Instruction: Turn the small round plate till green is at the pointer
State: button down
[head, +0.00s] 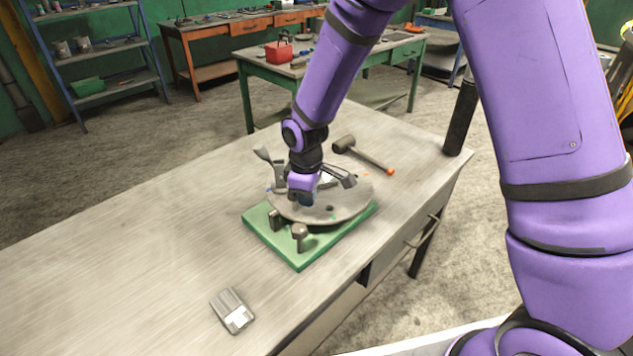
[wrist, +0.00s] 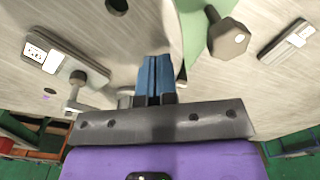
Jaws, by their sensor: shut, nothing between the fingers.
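The round grey plate (head: 347,207) lies on a green base (head: 298,262) on the bench. Small coloured marks show near its rim: a green mark (head: 333,217) toward the front, an orange one (head: 366,174) at the back right and a blue one (head: 268,190) at the left. My gripper (head: 308,200) points down over the plate's middle; its blue fingers also show in the wrist view (wrist: 154,76), closed together and empty. I cannot tell whether they touch the plate. My gripper and wrist hide part of the plate, and I cannot make out the pointer for sure.
Two grey knobbed posts stand at the base's front left, one of them (head: 299,232) nearer the front. A mallet (head: 362,154) lies behind the plate. A grey device (head: 232,311) lies at the front. The bench's left side is clear.

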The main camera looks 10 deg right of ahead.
jog(key=shift+w+a, duration=0.25)
jog(key=shift+a, duration=0.2)
jog(key=shift+w+a, duration=0.5)
jog(key=shift+a, duration=0.25)
jog(key=shift+w+a, duration=0.1)
jog(key=shift+w, duration=0.05)
jog(key=shift+w+a, duration=0.6)
dwell(0.5)
jog(key=shift+w+a, duration=0.45)
jog(key=shift+w, duration=0.15)
